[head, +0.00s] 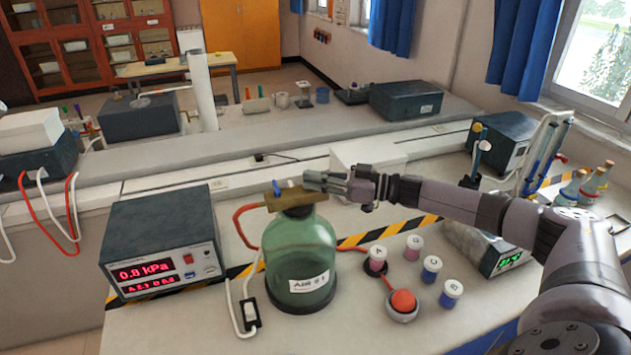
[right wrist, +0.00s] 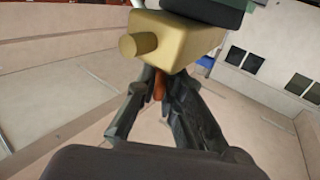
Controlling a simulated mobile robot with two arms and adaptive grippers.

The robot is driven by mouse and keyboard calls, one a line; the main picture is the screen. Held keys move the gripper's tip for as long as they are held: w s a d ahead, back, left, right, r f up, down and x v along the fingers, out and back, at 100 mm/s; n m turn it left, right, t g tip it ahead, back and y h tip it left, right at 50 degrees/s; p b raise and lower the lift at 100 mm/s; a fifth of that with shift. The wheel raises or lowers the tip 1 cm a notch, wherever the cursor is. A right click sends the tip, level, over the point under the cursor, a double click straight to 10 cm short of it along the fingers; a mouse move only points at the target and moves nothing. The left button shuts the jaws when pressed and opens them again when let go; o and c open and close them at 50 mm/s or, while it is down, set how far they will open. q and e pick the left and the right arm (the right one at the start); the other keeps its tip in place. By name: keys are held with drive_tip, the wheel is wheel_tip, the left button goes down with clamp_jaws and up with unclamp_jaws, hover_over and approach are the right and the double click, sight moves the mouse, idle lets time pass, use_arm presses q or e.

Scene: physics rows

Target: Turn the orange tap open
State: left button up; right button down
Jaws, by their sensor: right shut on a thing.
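A green glass bottle (head: 300,252) with a white label stands upright on the bench. A brass valve block (head: 285,202) sits on its top, with a blue tap (head: 277,188) at its left part. My right gripper (head: 312,182) reaches in from the right at the block's right part. In the right wrist view its fingers are shut on the orange tap (right wrist: 158,86), next to the brass block (right wrist: 185,42). In the head view the fingers hide the orange tap. My left gripper is not in view.
A meter (head: 160,240) reading 0.8 kPa stands left of the bottle, with a red hose (head: 240,220) between. Several small labelled jars (head: 431,268) and a red-topped button (head: 402,303) stand to the right.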

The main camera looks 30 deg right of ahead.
drive_tip(key=shift+w+d+n+g+y+b, duration=0.2)
drive_tip(key=shift+n+g+y+b, duration=0.1)
drive_tip(key=shift+n+g+y, duration=0.25)
drive_tip(key=n+g+y+b, duration=0.2)
drive_tip(key=g+b, duration=0.1)
drive_tip(key=n+g+y+b, duration=0.1)
drive_tip(key=n+g+b, duration=0.1)
drive_tip(key=g+b, duration=0.1)
drive_tip(key=shift+s+a+y+b, duration=0.1)
drive_tip(key=shift+y+b, duration=0.25)
drive_tip(key=shift+b, duration=0.1)
drive_tip(key=shift+r+n+g+b, duration=0.1)
drive_tip(key=shift+n+g+b, duration=0.6)
drive_tip(key=shift+b, duration=0.25)
drive_tip(key=shift+r+g+y+b, duration=0.1)
drive_tip(key=shift+g+y+b, duration=0.2)
drive_tip(key=shift+g+b, duration=0.05)
drive_tip(key=shift+r+n, duration=0.15)
drive_tip(key=shift+n, duration=0.1)
drive_tip(key=c, duration=2.1)
unclamp_jaws()
drive_tip(key=o, duration=0.4)
drive_tip(key=shift+a+f, duration=0.1)
drive_tip(key=shift+f, duration=0.15)
